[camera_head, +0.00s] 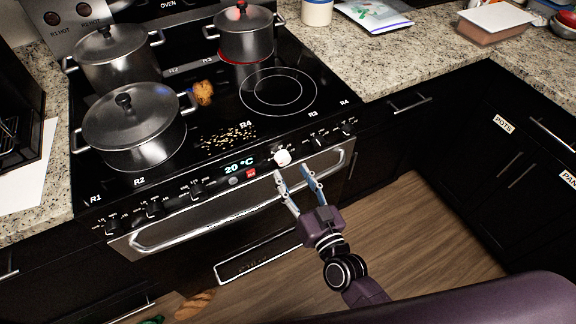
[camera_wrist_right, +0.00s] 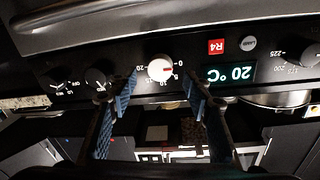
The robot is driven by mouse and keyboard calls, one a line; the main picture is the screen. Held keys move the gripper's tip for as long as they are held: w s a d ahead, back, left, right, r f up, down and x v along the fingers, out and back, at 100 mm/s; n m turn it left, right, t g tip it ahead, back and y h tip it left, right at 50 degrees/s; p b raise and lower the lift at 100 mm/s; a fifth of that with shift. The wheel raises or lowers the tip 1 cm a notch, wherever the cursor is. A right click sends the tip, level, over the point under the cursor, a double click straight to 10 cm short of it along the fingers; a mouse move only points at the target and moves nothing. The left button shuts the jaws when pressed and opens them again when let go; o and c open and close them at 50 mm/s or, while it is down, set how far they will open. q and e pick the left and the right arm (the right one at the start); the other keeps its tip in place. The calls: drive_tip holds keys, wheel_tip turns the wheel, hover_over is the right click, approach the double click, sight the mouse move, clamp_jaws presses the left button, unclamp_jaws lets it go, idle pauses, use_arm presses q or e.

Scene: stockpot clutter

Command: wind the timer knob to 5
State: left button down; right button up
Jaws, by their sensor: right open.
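The white timer knob (camera_head: 282,157) sits on the stove's black front panel, right of the 20 °C display (camera_head: 239,166). My right gripper (camera_head: 291,171) is open and empty in front of the panel. In the right wrist view its blue fingers (camera_wrist_right: 160,76) stand on either side of the knob, with visible gaps. Whether the fingertips reach the knob's depth is unclear. My left gripper is not in view.
Black knobs (camera_head: 317,142) flank the timer knob. The oven handle (camera_head: 240,212) runs below the panel. Pots (camera_head: 134,125) stand on the hob, with a brown food piece (camera_head: 204,93) and scattered grains (camera_head: 228,138). Bread (camera_head: 195,304) lies on the floor.

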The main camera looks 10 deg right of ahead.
sight(285, 162)
drive_tip(key=shift+x, duration=1.7)
drive_tip(key=c, duration=1.1)
